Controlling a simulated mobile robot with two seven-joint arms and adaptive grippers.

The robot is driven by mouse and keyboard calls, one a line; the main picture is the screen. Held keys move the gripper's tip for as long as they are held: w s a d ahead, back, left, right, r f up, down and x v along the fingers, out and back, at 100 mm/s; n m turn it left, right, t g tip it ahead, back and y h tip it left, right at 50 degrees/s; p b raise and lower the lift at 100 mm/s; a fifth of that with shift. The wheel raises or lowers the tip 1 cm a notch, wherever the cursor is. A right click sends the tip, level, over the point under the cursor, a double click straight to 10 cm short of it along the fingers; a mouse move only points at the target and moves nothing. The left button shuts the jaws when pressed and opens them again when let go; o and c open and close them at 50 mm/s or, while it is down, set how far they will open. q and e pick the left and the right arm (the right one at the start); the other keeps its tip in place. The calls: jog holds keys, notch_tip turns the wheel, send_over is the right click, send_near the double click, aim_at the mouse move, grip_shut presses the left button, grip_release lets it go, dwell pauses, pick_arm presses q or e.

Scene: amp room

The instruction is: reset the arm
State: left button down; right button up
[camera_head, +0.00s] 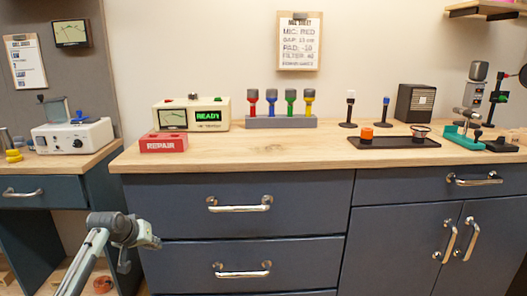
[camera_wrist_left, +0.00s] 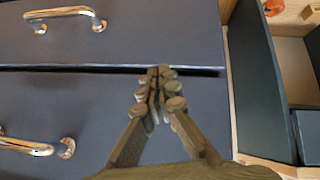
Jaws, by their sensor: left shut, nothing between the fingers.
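My left arm comes in from the lower left of the head view, with its gripper (camera_head: 147,242) low in front of the blue cabinet's left edge. In the left wrist view the left gripper (camera_wrist_left: 157,75) is shut, its fingertips together with nothing between them. It points toward the dark blue drawer fronts (camera_wrist_left: 120,40). I cannot tell whether it touches them. My right gripper is in neither view.
The cabinet's wooden top (camera_head: 240,153) bears a red REPAIR box (camera_head: 163,143), a READY meter (camera_head: 191,115), several coloured microphones in a grey rack (camera_head: 281,122) and a black tray (camera_head: 390,143). Drawer handles (camera_head: 240,204) stick out. A side desk (camera_head: 60,160) stands left.

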pick_arm(q)
jog(key=w+a+r+m+t+y, duration=0.25)
jog(key=a+r+y, duration=0.2)
jog(key=a, duration=0.35)
jog(key=s+d+f+m+g, duration=0.1)
jog(key=s+d+f+g, duration=0.15)
jog(key=s+f, duration=0.8)
jog(key=s+d+f+m+g, duration=0.1)
jog(key=s+d+f, duration=0.3)
jog(key=s+f, duration=0.65)
jog(key=s+d+f+g, duration=0.1)
jog(key=s+d+f, duration=0.1)
jog(key=s+f, duration=0.3)
jog(key=s+d+f+g+h, duration=0.1)
jog(key=s+f, duration=0.4)
jog(key=s, duration=0.7)
jog(key=s+d+f+g+h, duration=0.1)
jog(key=s+d+f+g, duration=0.1)
jog(key=s+f, duration=0.4)
jog(key=shift+s+d, duration=0.45)
jog(key=shift+s, duration=0.75)
